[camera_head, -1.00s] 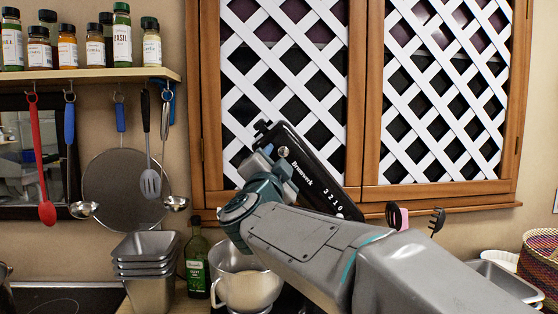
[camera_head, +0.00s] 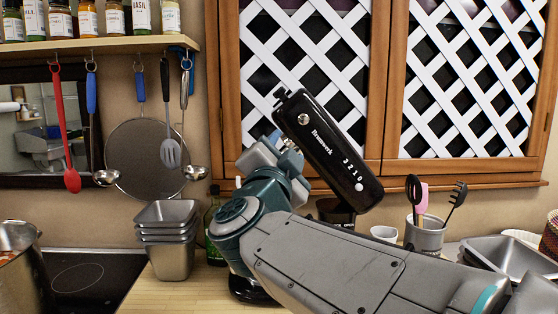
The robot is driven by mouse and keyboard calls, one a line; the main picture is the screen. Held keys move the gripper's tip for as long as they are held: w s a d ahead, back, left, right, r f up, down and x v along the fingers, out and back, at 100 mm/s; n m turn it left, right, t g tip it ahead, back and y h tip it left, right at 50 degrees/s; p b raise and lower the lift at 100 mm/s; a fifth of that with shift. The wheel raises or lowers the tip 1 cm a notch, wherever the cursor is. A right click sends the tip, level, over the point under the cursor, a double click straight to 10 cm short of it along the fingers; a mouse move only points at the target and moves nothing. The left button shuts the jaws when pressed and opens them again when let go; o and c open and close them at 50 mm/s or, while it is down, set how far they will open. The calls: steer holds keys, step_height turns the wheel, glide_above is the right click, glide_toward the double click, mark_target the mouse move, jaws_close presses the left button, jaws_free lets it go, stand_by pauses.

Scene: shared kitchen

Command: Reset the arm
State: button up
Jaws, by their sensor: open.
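My arm reaches in from the lower right. My gripper (camera_head: 279,151) is at its far end, in front of a black stand mixer (camera_head: 328,150). It is small and partly masked by my wrist; I see nothing held in it, and it is open. The mixer's head is tilted up, with white lettering and numbers on its side. My forearm hides most of the mixer's lower part. I cannot tell whether my gripper touches the mixer.
Stacked metal tins (camera_head: 170,240) and a green bottle (camera_head: 213,228) stand left of my arm. A pot (camera_head: 20,265) sits by the black cooktop (camera_head: 85,280). Utensils hang below the spice shelf (camera_head: 110,48). A utensil holder (camera_head: 425,236) and metal trays (camera_head: 510,257) are right.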

step_height(320, 180, down, 19)
steer(key=s+n+g+y+p, duration=0.1)
steer(key=s+n+g+y, duration=0.1)
steer(key=n+g+y, duration=0.85)
steer(key=s+d+f+g+h, duration=0.1)
steer(key=s+d+f+g, duration=0.1)
steer(key=s+f, duration=0.3)
steer(key=s+d+f+n+g+h, duration=0.1)
steer(key=s+d+f+g+h, duration=0.1)
steer(key=s+d+f, duration=0.3)
steer(key=s+d+f+n+g+h+p, duration=0.1)
steer(key=s+d+f+g, duration=0.2)
steer(key=s, duration=0.4)
steer(key=shift+d+f+n+h, duration=0.15)
steer(key=shift+d+f+h, duration=0.1)
steer(key=shift+f, duration=0.45)
steer(key=shift+d+f+n+h, duration=0.1)
steer(key=shift+d+f, duration=0.1)
steer(key=shift+f, duration=0.45)
steer(key=shift+w, duration=0.1)
